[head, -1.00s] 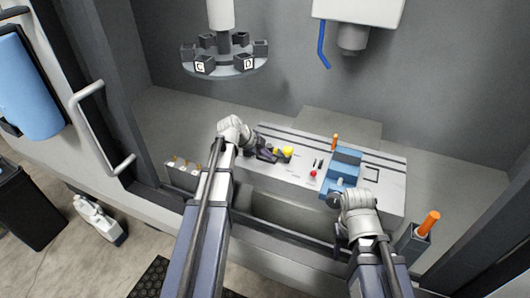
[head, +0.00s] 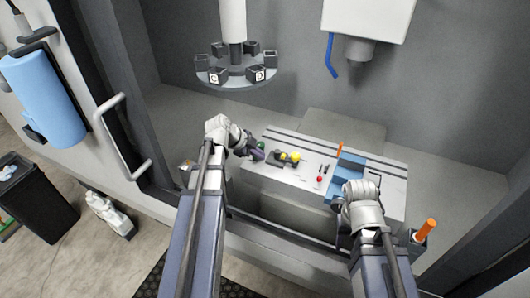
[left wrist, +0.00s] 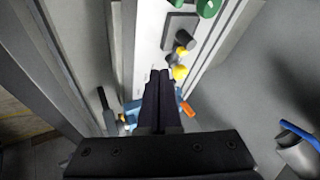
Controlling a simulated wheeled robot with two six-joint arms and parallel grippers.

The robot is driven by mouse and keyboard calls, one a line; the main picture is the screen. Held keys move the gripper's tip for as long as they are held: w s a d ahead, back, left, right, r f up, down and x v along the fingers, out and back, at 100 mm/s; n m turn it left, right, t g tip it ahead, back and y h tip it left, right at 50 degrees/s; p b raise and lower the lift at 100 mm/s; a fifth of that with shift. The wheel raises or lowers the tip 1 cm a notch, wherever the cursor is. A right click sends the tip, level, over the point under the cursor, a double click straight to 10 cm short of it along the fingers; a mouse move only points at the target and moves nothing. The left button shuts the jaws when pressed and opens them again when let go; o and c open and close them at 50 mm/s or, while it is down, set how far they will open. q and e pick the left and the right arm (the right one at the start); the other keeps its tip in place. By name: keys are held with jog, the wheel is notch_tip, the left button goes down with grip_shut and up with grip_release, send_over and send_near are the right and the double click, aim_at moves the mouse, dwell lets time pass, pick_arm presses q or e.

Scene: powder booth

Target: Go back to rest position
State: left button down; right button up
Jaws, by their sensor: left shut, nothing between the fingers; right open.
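My left gripper (head: 254,152) is shut and empty. In the head view it is above the left end of the grey-white worktable (head: 260,176), close to a green knob (head: 261,146). In the left wrist view its two dark fingers (left wrist: 162,82) lie together with nothing between them. My right gripper (head: 342,212) is at the front edge of the worktable, beside a blue fixture (head: 350,163). It is open, but its fingers are largely hidden by my own wrist.
Yellow-topped parts (head: 294,157) and a red knob (head: 320,179) are on the worktable. An orange-handled tool (head: 427,229) stands in a holder at right. A round carousel (head: 240,80) hangs above. A door handle (head: 123,135) is at left.

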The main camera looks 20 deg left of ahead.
pick_arm(q)
jog(key=shift+s+a+r, duration=0.1)
jog(key=shift+r, duration=0.05)
pick_arm(e)
jog(key=shift+r, duration=0.15)
